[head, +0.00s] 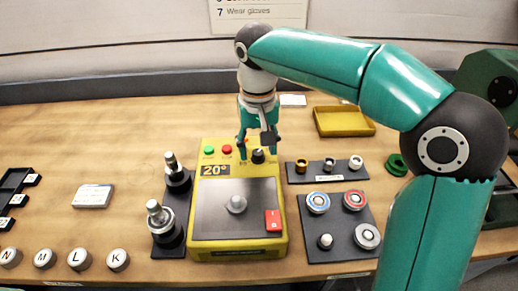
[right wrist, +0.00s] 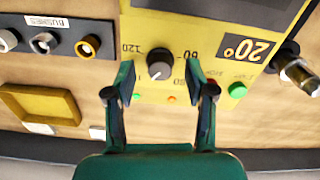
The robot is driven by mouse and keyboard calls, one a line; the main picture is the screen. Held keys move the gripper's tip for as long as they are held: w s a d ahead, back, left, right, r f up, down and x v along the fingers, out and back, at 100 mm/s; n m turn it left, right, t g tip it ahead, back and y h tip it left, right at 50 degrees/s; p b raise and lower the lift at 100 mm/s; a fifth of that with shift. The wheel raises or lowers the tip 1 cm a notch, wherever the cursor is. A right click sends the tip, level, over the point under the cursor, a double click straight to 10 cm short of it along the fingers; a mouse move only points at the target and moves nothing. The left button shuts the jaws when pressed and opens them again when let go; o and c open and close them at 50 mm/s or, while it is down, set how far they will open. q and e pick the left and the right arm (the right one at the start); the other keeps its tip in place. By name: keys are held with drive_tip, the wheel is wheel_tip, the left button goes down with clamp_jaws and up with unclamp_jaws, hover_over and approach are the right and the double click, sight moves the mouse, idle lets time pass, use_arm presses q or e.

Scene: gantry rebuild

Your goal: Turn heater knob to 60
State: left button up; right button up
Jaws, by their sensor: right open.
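The yellow heater (head: 200,222) stands mid-bench with a dark plate on top and a display (head: 214,170) reading 20°. Its black heater knob (head: 258,156) is at the back right of the panel. In the right wrist view, upside down, the knob (right wrist: 160,63) has a pale mark towards the picture's bottom; the labels 120 and 60 show beside it. My right gripper (head: 259,144) is open and empty, pointing down at the knob. In the right wrist view its fingertips (right wrist: 160,80) are either side of the knob's near edge, apart from it. My left gripper is out of view.
A green button (head: 209,150) and a red button (head: 227,149) are left of the knob. A red switch (head: 273,220) is at the heater's front right. A bushes rack (head: 344,170) and a yellow tray (head: 344,122) lie right. Two dark-based metal parts stand left.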

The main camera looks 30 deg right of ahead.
drive_tip(key=shift+f, duration=0.35)
drive_tip(key=shift+s, duration=0.1)
clamp_jaws()
drive_tip(key=shift+d, duration=0.15)
